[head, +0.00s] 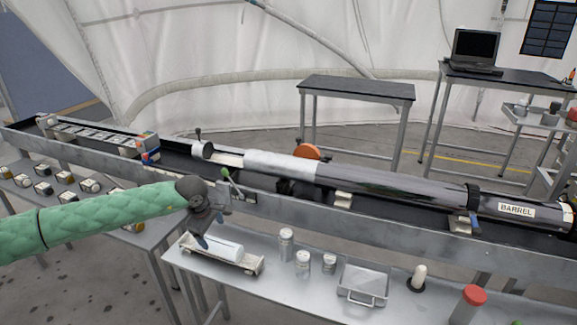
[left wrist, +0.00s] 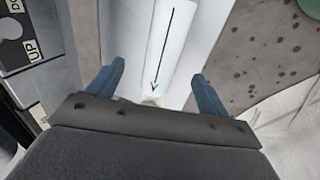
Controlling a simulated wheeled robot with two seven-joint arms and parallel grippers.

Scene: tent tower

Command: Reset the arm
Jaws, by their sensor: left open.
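My left arm (head: 100,218), in a green quilted sleeve, comes in from the left in the head view. Its gripper (head: 214,212) is over the front side of the long bench. In the left wrist view the two blue fingers of the gripper (left wrist: 157,88) are spread apart. A white cylinder with a black arrow (left wrist: 168,45) shows beyond and between them; I cannot tell whether they touch it. In the head view a white cylinder (head: 218,248) lies on a small cradle (head: 252,263) just below the gripper. My right gripper is in neither view.
A long rail bench (head: 340,213) carries a tube labelled BARREL (head: 515,210). The front table (head: 285,287) holds several jars, a metal tray (head: 364,286) and a red-capped container (head: 468,304). A dark-topped table (head: 357,90) and a laptop (head: 475,50) stand behind.

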